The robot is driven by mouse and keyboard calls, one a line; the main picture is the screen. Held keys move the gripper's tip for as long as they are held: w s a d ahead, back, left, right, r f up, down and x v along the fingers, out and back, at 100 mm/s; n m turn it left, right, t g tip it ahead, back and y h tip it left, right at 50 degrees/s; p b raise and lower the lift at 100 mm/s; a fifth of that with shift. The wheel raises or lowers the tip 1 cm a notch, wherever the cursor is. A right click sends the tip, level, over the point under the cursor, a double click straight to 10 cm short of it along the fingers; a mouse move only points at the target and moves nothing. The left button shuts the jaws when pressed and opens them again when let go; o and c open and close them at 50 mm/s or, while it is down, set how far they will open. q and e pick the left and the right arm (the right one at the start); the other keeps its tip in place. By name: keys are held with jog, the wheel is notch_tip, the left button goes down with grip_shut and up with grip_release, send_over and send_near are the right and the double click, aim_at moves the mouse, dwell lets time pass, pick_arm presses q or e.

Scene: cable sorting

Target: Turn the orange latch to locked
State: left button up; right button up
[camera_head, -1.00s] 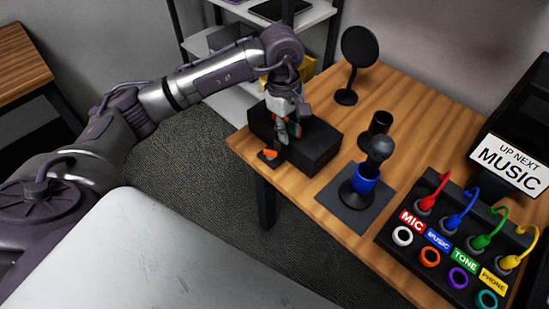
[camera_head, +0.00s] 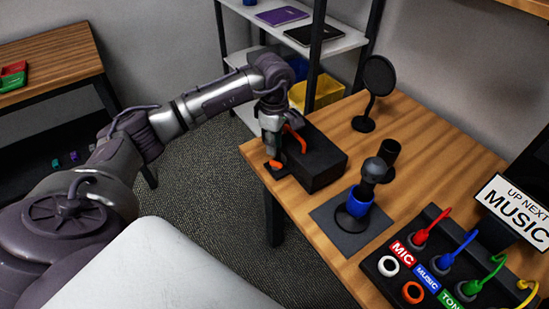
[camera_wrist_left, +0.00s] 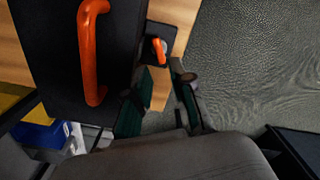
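The small orange latch (camera_head: 274,164) sits on a dark plate beside the black box (camera_head: 325,165), at the table's near left edge. In the left wrist view the latch (camera_wrist_left: 160,50) lies just ahead of the fingertips, roughly in line with the gap between them. My left gripper (camera_head: 271,150) points down close to the latch; I cannot tell if it touches it. In the wrist view its green-padded fingers (camera_wrist_left: 163,80) are apart with nothing between them. My right gripper is not in view.
An orange handle (camera_head: 295,138) rises from the black box right next to my left gripper. A microphone on a blue-collared stand (camera_head: 358,200), a round black disc on a stand (camera_head: 378,75) and a panel of coloured plugs (camera_head: 440,265) stand farther right. Floor lies left of the table.

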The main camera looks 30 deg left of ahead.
aim_at(275, 161)
pick_arm(q)
notch_tip(275, 161, down, 6)
jog(key=shift+d+f, duration=0.1)
jog(key=shift+f, duration=0.1)
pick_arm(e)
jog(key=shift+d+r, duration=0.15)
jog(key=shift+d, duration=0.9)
pick_arm(q)
jog(key=shift+c, duration=0.2)
grip_shut()
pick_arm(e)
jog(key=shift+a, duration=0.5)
